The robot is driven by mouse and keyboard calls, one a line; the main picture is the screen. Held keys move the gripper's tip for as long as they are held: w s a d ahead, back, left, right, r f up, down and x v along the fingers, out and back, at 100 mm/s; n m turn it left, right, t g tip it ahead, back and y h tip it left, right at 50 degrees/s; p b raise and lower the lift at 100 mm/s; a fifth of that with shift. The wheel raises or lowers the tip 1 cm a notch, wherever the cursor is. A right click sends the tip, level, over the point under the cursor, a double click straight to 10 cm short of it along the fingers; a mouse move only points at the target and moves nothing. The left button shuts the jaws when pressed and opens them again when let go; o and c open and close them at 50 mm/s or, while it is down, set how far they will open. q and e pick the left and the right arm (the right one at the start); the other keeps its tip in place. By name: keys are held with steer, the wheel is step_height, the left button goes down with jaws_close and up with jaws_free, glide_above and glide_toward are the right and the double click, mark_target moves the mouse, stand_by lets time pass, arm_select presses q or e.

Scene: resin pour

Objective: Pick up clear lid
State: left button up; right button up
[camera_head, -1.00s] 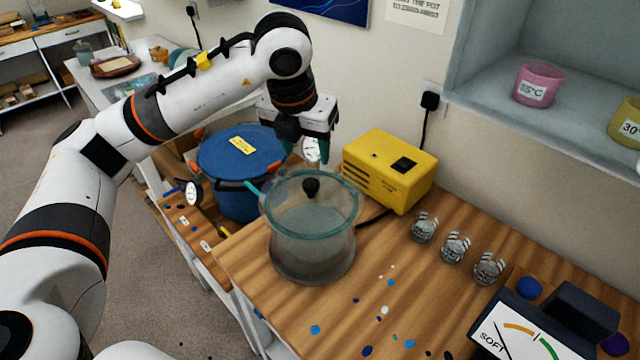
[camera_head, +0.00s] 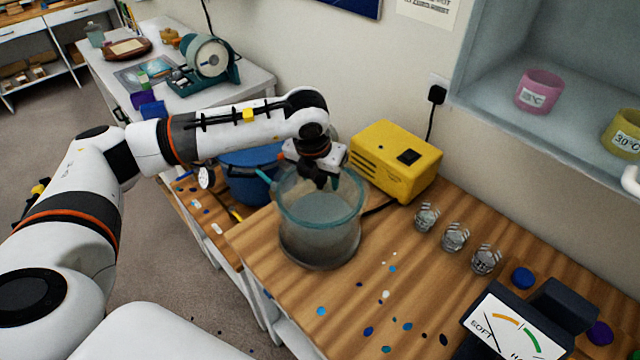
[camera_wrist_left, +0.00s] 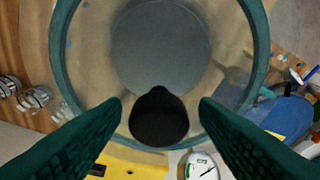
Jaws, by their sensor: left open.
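The clear lid (camera_head: 345,208) lies on a clear round pot (camera_head: 318,245) near the left edge of the wooden bench. It has a teal rim, which also shows as a large ring in the left wrist view. Its black knob (camera_wrist_left: 160,122) stands between my left fingers in that view, with a gap on both sides. My left gripper (camera_head: 327,183) is open, pointing down over the lid, and hides the knob in the head view. My right gripper is not in view.
A yellow box (camera_head: 397,160) stands close behind the pot. A blue pot (camera_head: 245,185) is to its left, partly behind my arm. Three small clear cups (camera_head: 455,237) and a dial gauge (camera_head: 515,325) stand to the right. Coloured spots dot the bench front.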

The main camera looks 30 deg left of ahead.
arm_select(q)
steer(key=shift+r, duration=0.1)
jaws_close()
steer(key=shift+r, duration=0.1)
